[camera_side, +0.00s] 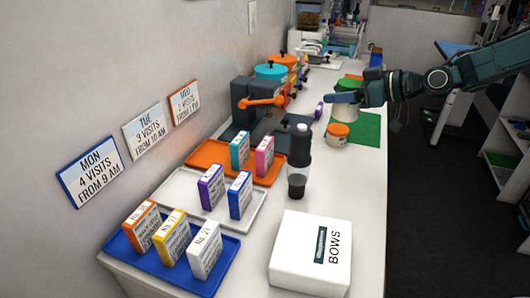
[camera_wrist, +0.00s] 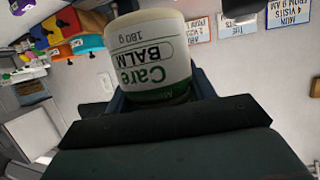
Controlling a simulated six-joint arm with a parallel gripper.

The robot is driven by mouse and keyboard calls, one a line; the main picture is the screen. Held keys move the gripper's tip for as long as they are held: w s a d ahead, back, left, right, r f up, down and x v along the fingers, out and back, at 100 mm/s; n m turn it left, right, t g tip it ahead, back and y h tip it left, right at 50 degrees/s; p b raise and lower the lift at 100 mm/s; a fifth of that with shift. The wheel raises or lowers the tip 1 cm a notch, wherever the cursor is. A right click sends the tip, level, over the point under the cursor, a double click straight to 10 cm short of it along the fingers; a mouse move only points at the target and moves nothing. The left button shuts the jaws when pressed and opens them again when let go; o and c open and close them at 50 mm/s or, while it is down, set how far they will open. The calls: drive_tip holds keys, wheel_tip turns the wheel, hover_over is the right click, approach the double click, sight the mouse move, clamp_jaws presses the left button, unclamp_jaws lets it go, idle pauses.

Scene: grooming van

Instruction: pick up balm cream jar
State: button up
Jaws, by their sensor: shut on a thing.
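The balm cream jar (camera_wrist: 148,58) is white with a green band and the words "Care BALM 180 g". It fills the middle of the wrist view, upside down there, between my fingers. In the side view the white jar (camera_side: 345,112) is at the far part of the counter, partly behind my gripper (camera_side: 352,98). My gripper is shut on it. I cannot tell whether its bottom touches the surface.
A jar with an orange lid (camera_side: 337,133) stands close in front, beside a green mat (camera_side: 369,126). A dark bottle (camera_side: 299,160), a white BOWS box (camera_side: 311,255) and trays of small boxes, including a blue tray (camera_side: 205,283), occupy the near counter.

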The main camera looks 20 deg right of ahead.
drive_tip(key=shift+r, duration=0.4)
idle(0.3)
